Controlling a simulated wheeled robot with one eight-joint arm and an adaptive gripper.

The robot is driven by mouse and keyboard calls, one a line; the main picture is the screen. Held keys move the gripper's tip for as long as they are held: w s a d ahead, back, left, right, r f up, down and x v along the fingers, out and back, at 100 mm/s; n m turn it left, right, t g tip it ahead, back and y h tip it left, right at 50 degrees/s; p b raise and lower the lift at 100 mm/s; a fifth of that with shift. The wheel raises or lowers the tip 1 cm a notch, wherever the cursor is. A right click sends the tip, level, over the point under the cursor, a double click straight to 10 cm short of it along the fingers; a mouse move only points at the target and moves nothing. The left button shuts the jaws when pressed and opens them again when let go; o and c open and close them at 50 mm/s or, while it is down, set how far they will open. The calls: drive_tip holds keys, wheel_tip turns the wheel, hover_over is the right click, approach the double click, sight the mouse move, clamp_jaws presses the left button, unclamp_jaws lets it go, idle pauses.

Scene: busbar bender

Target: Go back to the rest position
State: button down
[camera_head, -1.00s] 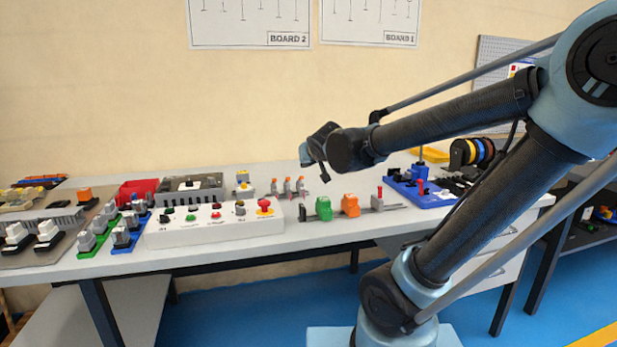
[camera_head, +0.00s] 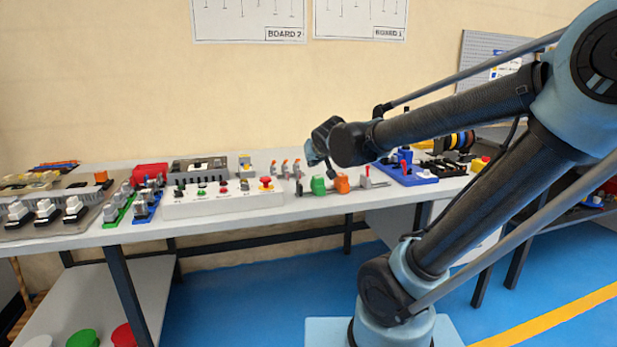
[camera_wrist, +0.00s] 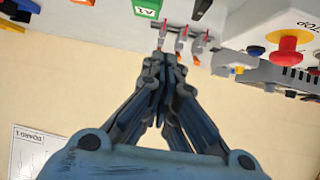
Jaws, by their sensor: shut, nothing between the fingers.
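My gripper (camera_wrist: 163,62) is shut and empty in the wrist view, its fingertips together. In that view it overlaps the row of small orange-tipped clips (camera_wrist: 183,42) at the table's wall side; whether it touches them I cannot tell. In the head view my gripper (camera_head: 322,150) hangs at the end of my arm, in front of the wall and above the table's back edge, partly hidden by my wrist. The arm is folded, elbow at the upper right.
The long white table (camera_head: 245,212) carries a white button box (camera_head: 222,200), green (camera_head: 318,185) and orange (camera_head: 341,184) blocks, and a blue fixture (camera_head: 412,174) at right. Coloured bins (camera_head: 82,339) stand below at left. The blue floor (camera_head: 250,300) in front is clear.

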drive_tip(key=s+d+f+m+g+h, duration=0.25)
drive_tip(key=s+d+f+g, duration=0.25)
drive_tip(key=s+d+f, duration=0.8)
drive_tip(key=s+d+f+g, duration=0.2)
drive_tip(key=s+f, duration=0.1)
drive_tip(key=s, duration=0.3)
drive_tip(key=s+d+f+g, duration=0.2)
drive_tip(key=s+f, duration=0.1)
drive_tip(key=s, duration=0.3)
drive_tip(key=shift+s+d, duration=0.25)
drive_tip(key=shift+s, duration=0.05)
drive_tip(key=shift+w+f+g, duration=0.15)
drive_tip(key=shift+w+g, duration=0.15)
drive_tip(key=shift+w, duration=0.15)
